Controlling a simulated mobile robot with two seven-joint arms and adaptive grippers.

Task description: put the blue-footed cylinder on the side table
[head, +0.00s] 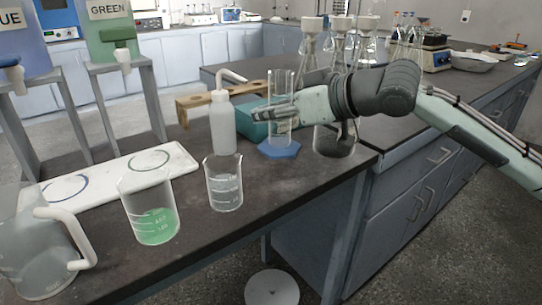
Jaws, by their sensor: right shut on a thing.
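The blue-footed cylinder is a clear, upright graduated cylinder (281,134) with a blue hexagonal foot (280,149), at the middle of the dark bench in the head view. My right gripper (272,112) reaches in from the right and is shut on the cylinder's lower half. I cannot tell whether the foot rests on the bench or is slightly above it. A low, round, pale top (272,288) shows below the bench front; I cannot tell whether it is the side table. My left gripper is not in view.
A white wash bottle (222,125) stands just left of the cylinder, a teal box (256,131) behind it. A flask (335,142) stands to its right. In front are an empty beaker (224,184) and one with green liquid (155,225). A pitcher (35,255) is front left.

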